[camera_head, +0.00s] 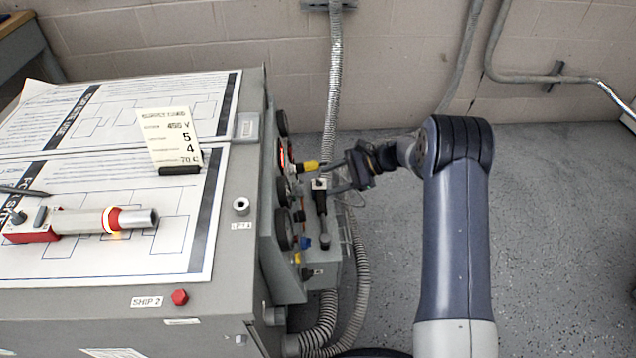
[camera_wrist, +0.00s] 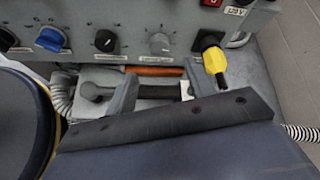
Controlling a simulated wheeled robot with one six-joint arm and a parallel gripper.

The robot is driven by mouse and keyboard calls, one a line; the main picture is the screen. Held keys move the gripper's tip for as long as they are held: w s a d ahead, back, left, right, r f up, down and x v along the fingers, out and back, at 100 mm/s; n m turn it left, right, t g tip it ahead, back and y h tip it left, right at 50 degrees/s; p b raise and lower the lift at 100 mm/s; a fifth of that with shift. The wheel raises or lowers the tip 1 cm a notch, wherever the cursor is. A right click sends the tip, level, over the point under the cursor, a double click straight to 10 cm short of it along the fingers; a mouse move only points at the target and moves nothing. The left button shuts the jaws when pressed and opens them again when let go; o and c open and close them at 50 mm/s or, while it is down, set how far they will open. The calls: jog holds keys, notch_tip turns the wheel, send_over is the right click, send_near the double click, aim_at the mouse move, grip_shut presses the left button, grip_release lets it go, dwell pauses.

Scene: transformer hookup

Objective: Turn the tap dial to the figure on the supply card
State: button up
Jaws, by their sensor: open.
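The supply card (camera_head: 172,138) stands upright in a black holder on top of the grey cabinet. In the wrist view, the panel carries a blue dial (camera_wrist: 50,38), a black dial (camera_wrist: 106,40) and a grey dial (camera_wrist: 160,43) in a row. Their labels are too small to read, so I cannot tell which is the tap dial. My gripper (camera_head: 332,178) is open in front of the panel. In the wrist view, its fingers (camera_wrist: 160,88) stand apart below the grey dial, not touching it.
A torch-like tool (camera_head: 85,220) lies on the cabinet. Conduits run beside it; the floor at right is clear.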

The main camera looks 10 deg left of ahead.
aim_at(303, 190)
jog(key=v, duration=0.2)
jog(key=shift+w+d+r, duration=0.1)
jog(key=shift+d+r, duration=0.1)
jog(key=shift+d, duration=0.05)
jog(key=b+x, duration=0.1)
jog(key=x, duration=0.9)
jog(key=shift+a+f+b, duration=0.25)
jog(key=shift+a+b, duration=0.05)
jog(key=shift+b, duration=0.05)
jog(key=shift+r, duration=0.1)
